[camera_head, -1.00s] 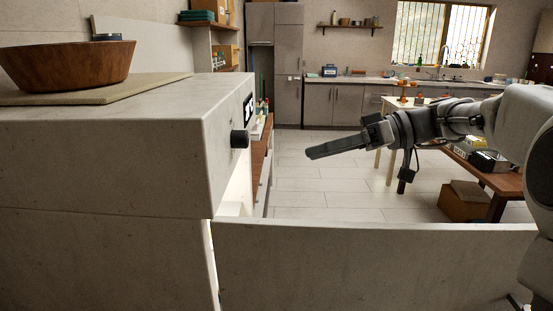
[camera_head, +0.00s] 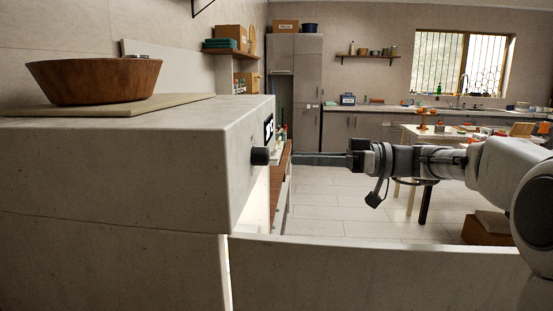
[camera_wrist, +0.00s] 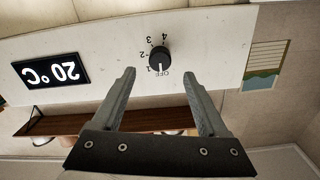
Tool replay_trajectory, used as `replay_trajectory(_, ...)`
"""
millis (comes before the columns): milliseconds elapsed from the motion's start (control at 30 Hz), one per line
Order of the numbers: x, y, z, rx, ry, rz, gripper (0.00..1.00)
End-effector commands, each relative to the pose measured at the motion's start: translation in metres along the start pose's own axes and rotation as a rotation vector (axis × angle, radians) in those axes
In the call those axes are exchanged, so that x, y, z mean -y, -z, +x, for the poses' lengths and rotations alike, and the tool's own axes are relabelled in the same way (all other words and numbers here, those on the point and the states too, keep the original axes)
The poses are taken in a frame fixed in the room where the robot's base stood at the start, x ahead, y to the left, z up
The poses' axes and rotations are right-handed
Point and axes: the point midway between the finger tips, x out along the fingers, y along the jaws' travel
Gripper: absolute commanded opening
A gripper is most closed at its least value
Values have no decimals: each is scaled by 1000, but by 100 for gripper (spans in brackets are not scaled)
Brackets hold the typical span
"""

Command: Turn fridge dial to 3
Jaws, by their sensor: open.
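The black fridge dial (camera_head: 260,156) sticks out of the front of the pale stone-like cabinet (camera_head: 150,160). Nothing is between the fingers.
A display (camera_wrist: 52,72) reading 20°C sits on the same panel. An open door or panel (camera_head: 380,275) extends right below my arm. A wooden bowl (camera_head: 95,82) stands on a board on top of the cabinet. A wooden shelf (camera_head: 281,190) lies behind the dial.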

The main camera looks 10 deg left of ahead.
Motion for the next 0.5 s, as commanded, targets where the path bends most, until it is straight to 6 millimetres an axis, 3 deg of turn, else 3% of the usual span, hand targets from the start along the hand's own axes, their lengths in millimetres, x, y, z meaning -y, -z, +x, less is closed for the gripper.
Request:
replay_trajectory(200, 1, 0, 40, 0, 3, 0, 76)
replay_trajectory(500, 0, 0, 60, 1, 1, 0, 76)
